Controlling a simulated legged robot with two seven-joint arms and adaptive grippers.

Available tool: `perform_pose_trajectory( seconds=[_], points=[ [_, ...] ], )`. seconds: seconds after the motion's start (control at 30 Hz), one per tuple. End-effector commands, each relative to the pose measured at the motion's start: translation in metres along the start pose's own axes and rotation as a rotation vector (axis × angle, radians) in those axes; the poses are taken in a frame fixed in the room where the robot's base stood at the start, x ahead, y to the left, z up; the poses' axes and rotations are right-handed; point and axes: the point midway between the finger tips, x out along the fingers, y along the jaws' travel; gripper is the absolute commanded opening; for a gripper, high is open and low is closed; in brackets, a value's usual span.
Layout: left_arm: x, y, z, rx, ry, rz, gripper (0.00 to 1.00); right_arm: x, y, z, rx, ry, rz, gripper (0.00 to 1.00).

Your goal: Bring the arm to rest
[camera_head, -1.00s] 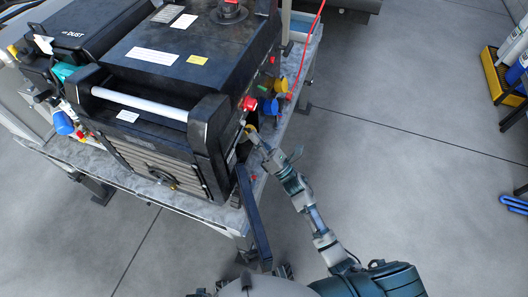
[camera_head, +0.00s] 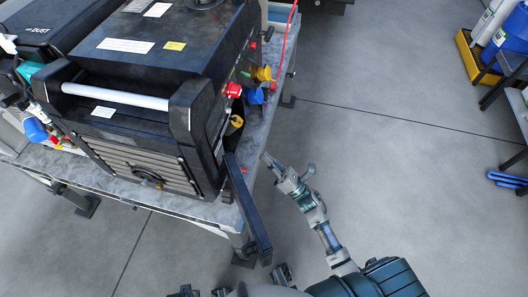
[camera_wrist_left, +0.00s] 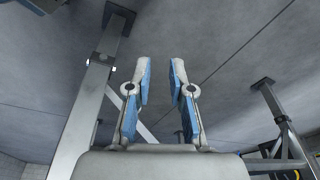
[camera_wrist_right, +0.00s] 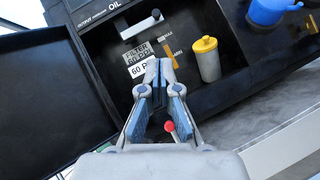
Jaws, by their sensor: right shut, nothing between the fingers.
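My right gripper (camera_head: 267,160) is shut and empty, just off the right edge of the machine's table. In the right wrist view my gripper (camera_wrist_right: 158,68) has its fingertips together, with nothing between them. The black machine (camera_head: 165,60) stands on the table at left in the head view. Its dark door panel (camera_head: 248,212) hangs open. My left gripper (camera_wrist_left: 160,75) is open and empty, with bare floor beyond it.
The grey table (camera_head: 200,207) has metal legs, also near my left gripper in its wrist view (camera_wrist_left: 95,100). Red, yellow and blue fittings (camera_head: 256,95) stick out of the machine's right side. A yellow tray (camera_head: 478,62) with bottles is at far right. The floor between is clear.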

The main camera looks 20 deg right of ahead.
Motion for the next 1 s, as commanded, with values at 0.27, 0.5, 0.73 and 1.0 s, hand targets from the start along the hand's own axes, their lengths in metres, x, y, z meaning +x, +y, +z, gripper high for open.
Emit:
perform_pose_trajectory(
  seconds=[0.27, 0.5, 0.73, 1.0],
  points=[
    [-0.002, -0.001, -0.001, 0.0, 0.001, -0.001, 0.21, -0.003, 0.001, 0.0, 0.001, 0.0, 0.0, 0.0],
    [0.018, 0.001, 0.005, 0.002, -0.009, 0.001, 0.21, -0.041, -0.057, -0.034, 0.399, -0.015, -0.34, 0.0],
    [0.056, 0.002, 0.023, 0.007, -0.022, 0.002, 0.21, -0.184, -0.122, -0.135, 1.122, -0.246, -1.05, 0.0],
    [0.089, 0.003, 0.047, 0.011, -0.036, 0.004, 0.21, -0.375, -0.074, -0.234, 1.566, -0.787, -1.802, 0.0]
  ],
)
